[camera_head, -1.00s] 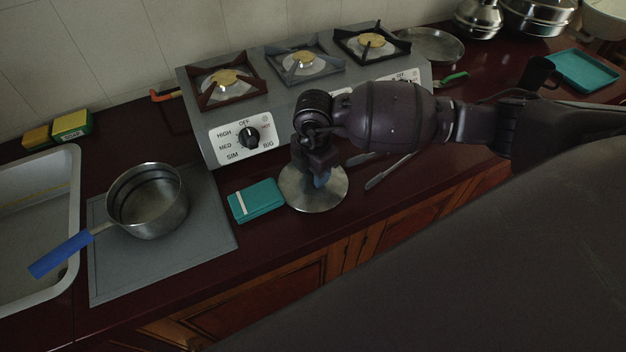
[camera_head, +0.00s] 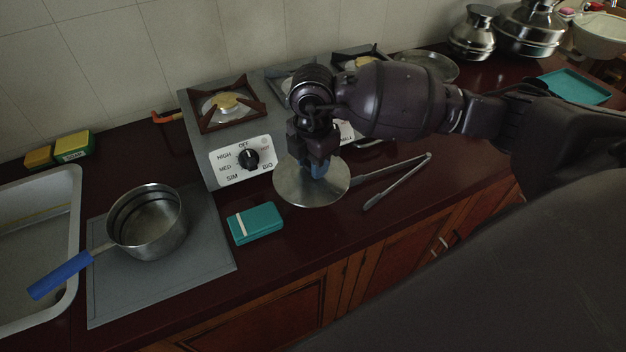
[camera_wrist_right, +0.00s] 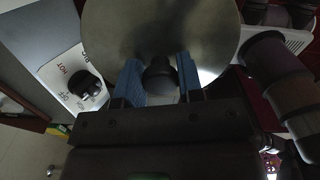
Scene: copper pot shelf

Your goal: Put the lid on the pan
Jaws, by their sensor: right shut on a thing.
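The lid (camera_head: 296,188) is a round, flat metal disc in the head view. My right gripper (camera_head: 316,168) is shut on its knob and holds it in front of the stove. In the right wrist view, the two blue fingers of the gripper (camera_wrist_right: 160,82) are on either side of the dark knob (camera_wrist_right: 158,76), with the lid (camera_wrist_right: 200,30) behind it. The pan (camera_head: 168,238) is a steel pot with a blue handle (camera_head: 60,275). It stands uncovered on a grey mat, left of the lid. My left gripper is not in view.
The grey mat (camera_head: 112,300) lies beside the sink (camera_head: 72,240). A teal box (camera_head: 256,222) is on the counter between pan and lid. The stove (camera_head: 200,150) is behind. Metal tongs (camera_head: 400,182) lie right of the lid. Yellow-green sponges (camera_head: 74,146) are at the back left.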

